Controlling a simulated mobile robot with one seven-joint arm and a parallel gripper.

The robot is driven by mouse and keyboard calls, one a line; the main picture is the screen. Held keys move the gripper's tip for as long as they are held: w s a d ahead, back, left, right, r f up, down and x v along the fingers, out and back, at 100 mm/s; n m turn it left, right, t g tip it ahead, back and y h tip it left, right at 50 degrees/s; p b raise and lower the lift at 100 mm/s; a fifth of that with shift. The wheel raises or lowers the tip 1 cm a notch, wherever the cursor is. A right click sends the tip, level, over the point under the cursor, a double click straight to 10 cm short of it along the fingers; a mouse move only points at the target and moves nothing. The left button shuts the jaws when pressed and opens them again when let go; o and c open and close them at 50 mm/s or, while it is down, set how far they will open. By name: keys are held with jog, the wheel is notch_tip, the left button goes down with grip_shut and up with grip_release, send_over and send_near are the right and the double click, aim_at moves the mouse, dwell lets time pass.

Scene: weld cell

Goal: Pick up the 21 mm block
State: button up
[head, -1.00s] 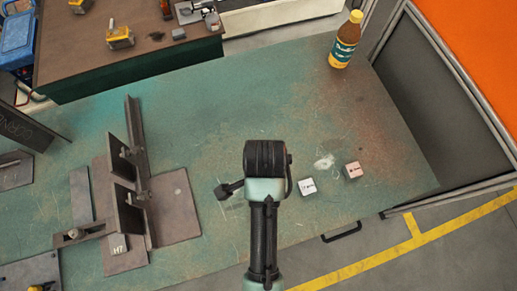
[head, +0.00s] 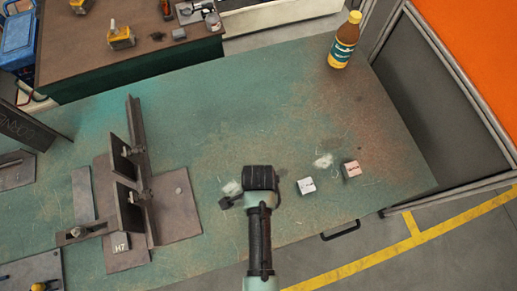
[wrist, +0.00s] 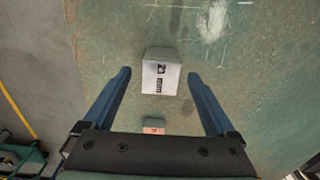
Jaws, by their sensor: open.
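A small block with a white top (head: 306,186) sits on the green table, right of my arm in the head view. In the wrist view it is the grey block (wrist: 161,72) with a white face and a dark marking that seems to start with 2. A second block with a pinkish top (head: 352,169) sits to its right; it shows small and partly cut off (wrist: 154,128) near my gripper's base. My gripper (wrist: 160,75) is open and empty, its blue fingers either side of the white-faced block's line, apart from it. In the head view my arm hides the fingers.
The green table (head: 215,110) is clear behind the blocks. A steel fixture (head: 175,205) with upright plates stands left of my arm. A bottle (head: 344,42) stands at the back right. A door handle-like bar (head: 341,230) is at the front edge.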

jog(key=c, duration=1.4)
grip_shut()
jog(key=shift+r, duration=0.15)
